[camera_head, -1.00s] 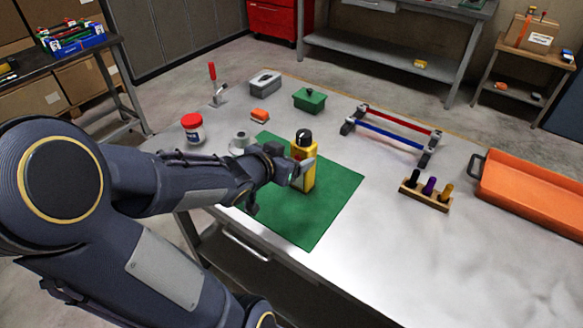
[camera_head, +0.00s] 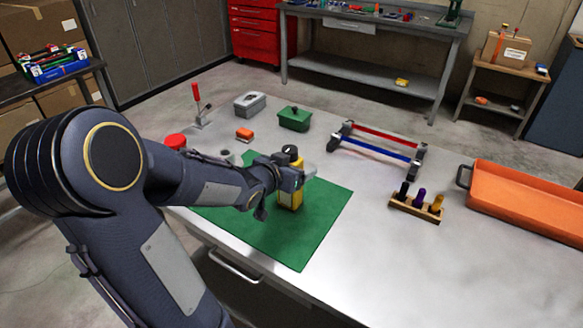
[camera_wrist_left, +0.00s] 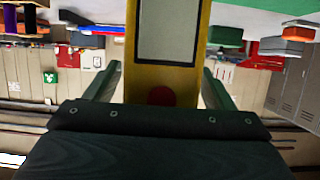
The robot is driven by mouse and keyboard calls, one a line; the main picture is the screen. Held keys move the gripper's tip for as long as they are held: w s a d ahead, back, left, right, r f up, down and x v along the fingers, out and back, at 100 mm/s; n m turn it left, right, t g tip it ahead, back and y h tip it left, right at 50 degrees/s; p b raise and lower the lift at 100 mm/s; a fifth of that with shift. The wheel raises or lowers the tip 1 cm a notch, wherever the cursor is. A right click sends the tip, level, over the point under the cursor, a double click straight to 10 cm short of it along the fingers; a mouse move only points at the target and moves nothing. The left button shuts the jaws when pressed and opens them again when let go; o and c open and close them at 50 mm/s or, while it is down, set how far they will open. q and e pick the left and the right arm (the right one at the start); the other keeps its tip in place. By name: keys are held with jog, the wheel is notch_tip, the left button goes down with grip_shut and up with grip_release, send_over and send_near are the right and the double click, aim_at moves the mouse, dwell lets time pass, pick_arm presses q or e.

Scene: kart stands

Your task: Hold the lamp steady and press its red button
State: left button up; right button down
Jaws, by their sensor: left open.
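The lamp (camera_head: 289,200) is a yellow upright block with a black top, standing on the green mat (camera_head: 255,228). In the left wrist view the lamp (camera_wrist_left: 201,30) is upside down, with a grey panel and a round red button (camera_wrist_left: 161,96) facing my gripper. My left gripper (camera_head: 303,174) is at the lamp's upper part and hides some of it. In the wrist view its open fingers (camera_wrist_left: 160,88) flank the lamp, with a visible gap on each side. My right gripper is not in view.
A red-lidded jar (camera_head: 175,142), a grey roll (camera_head: 227,157) and an orange block (camera_head: 244,134) lie behind my left arm. A green box (camera_head: 294,118), a red-and-blue rail stand (camera_head: 375,146), a wooden peg holder (camera_head: 416,207) and an orange tray (camera_head: 525,200) stand farther off. The front-right tabletop is clear.

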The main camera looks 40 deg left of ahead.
pick_arm(q)
jog(key=shift+c, duration=0.3)
jog(key=c, duration=1.2)
jog(key=shift+c, duration=0.2)
dwell(2.6)
